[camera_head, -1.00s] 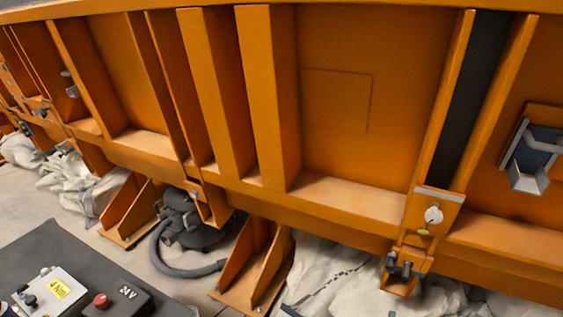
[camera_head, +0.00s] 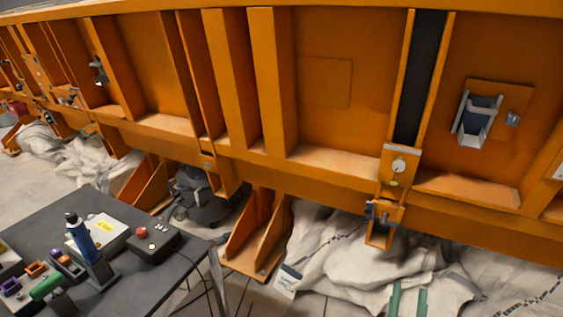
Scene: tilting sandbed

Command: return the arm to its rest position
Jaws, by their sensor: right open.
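Two upright green strips, which look like the fingertips of my right gripper (camera_head: 408,301), show at the bottom edge of the head view, right of centre. They stand apart with a gap between them, so the gripper is open, and nothing shows held there. They appear in front of the white sacks (camera_head: 335,250) under the orange sandbed (camera_head: 325,120). The rest of the right arm is below the picture. My left gripper is not in view.
A dark table (camera_head: 175,265) at lower left carries a blue-and-black tool (camera_head: 82,238) upright in a holder, a control box (camera_head: 153,243) with a red button and several small items. Orange support feet (camera_head: 256,240) and a grey pump-like unit (camera_head: 196,195) stand under the sandbed.

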